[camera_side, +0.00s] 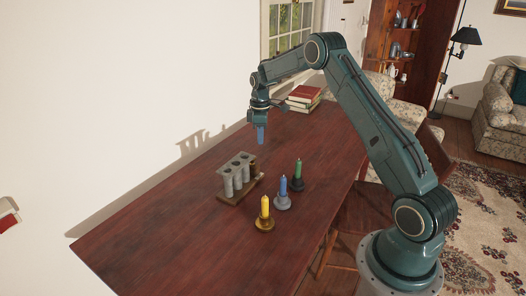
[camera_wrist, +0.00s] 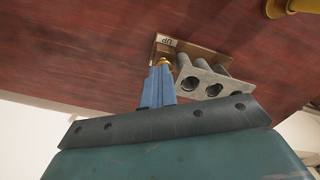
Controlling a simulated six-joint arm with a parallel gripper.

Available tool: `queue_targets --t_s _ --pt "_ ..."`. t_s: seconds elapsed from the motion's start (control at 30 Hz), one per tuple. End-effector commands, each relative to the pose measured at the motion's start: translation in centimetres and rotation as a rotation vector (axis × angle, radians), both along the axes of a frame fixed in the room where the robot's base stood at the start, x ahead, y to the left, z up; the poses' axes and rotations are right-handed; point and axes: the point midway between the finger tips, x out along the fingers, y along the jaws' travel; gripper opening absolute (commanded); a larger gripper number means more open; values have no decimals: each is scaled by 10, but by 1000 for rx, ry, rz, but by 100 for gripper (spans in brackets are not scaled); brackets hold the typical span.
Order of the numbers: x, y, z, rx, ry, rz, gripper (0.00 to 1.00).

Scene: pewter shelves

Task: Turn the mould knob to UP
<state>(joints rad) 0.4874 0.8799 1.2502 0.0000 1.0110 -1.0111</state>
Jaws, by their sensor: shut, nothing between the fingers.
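The grey candle mould (camera_side: 238,172) stands on a wooden base (camera_side: 226,198) on the table; its open tubes show in the wrist view (camera_wrist: 205,80). A small brass-coloured knob (camera_wrist: 166,61) shows beside the mould in the wrist view, partly hidden by my fingertips. A pale label (camera_wrist: 167,41) on the base appears to read UP, upside down in this view. I cannot tell the knob's setting. My gripper (camera_side: 261,141) has its blue fingers shut and empty, pointing down above the table beyond the mould. The fingers (camera_wrist: 161,70) overlap the knob in the wrist view; the side view shows them apart from the mould.
A yellow candle (camera_side: 265,208), a blue candle (camera_side: 283,187) and a green candle (camera_side: 298,170) stand in holders to the right of the mould. Several stacked books (camera_side: 304,97) lie at the far end. The table's near left part (camera_side: 160,240) is clear.

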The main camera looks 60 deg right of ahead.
Motion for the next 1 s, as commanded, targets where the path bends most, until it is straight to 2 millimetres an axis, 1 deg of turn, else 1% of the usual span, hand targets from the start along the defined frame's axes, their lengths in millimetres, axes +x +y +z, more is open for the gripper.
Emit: queue_targets --t_s 0.2,0.47,0.67,1.0 --pt "2 -3 3 0 0 0 0" --pt "2 -2 -2 1 2 -1 0" --pt "2 -2 -16 2 2 -1 0" --pt "2 -2 -48 2 1 -1 0"
